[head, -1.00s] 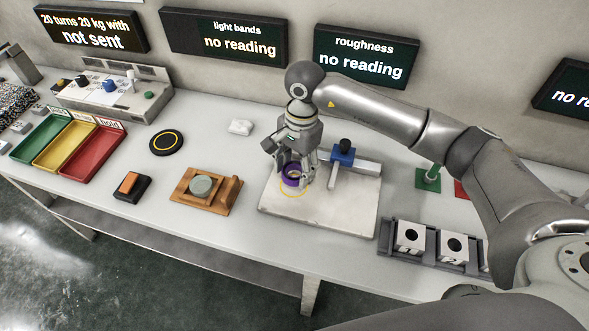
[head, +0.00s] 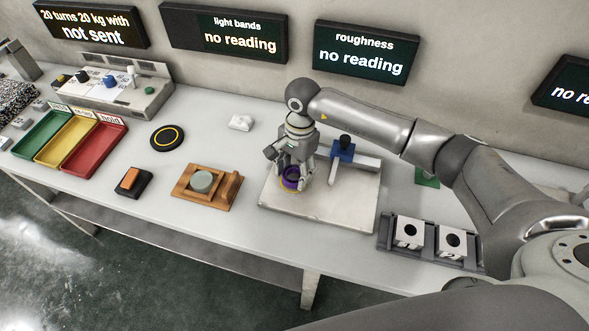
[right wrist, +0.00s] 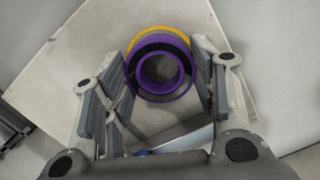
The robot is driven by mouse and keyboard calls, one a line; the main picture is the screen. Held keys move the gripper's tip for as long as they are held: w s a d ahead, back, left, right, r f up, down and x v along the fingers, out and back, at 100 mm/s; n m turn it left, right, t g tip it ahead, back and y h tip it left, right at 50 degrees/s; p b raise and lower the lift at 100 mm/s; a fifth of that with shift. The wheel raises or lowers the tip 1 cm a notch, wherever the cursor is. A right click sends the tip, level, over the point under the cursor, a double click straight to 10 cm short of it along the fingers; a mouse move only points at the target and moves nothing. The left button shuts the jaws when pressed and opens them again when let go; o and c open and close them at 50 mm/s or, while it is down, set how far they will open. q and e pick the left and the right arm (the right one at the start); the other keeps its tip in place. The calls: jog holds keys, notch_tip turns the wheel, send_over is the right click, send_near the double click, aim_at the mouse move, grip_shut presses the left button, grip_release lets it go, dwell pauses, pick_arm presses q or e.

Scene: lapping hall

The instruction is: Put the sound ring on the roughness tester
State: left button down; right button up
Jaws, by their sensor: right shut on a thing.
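My right gripper (head: 294,180) is shut on a purple ring (head: 290,184) over the pale plate of the roughness tester (head: 330,212). In the right wrist view, the fingers (right wrist: 158,85) stand on both sides of the purple ring (right wrist: 187,76), whose open bore faces the camera. A yellow circle (right wrist: 158,30) on the plate shows behind the ring's upper edge, so the ring sits over most of it. I cannot tell whether the ring touches the plate. The tester's blue head (head: 343,152) is on a grey bar just right of the gripper. My left gripper is not in view.
Left of the plate are a wooden stand with a grey disc (head: 202,182), a black round pad (head: 167,137) and an orange-topped switch (head: 130,180). Green, yellow and red trays (head: 92,150) lie far left. A dark rack with white blocks (head: 408,232) stands close right.

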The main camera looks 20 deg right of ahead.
jog(key=shift+f+b, duration=0.45)
jog(key=shift+b, duration=0.05)
jog(key=shift+r, duration=0.1)
jog(key=o, duration=1.1)
jog(key=shift+r+p, duration=0.4)
jog(key=shift+p, duration=0.2)
jog(key=shift+r+p, duration=0.35)
jog(key=shift+p, duration=0.1)
jog(key=r+b, duration=0.1)
jog(key=r, duration=0.3)
jog(key=r+b, duration=0.1)
jog(key=r, duration=0.2)
jog(key=d+r, duration=0.1)
jog(key=r, duration=0.3)
jog(key=shift+w+d+r+b, duration=0.1)
jog(key=shift+w+r+b, duration=0.2)
jog(key=shift+w+b, duration=0.1)
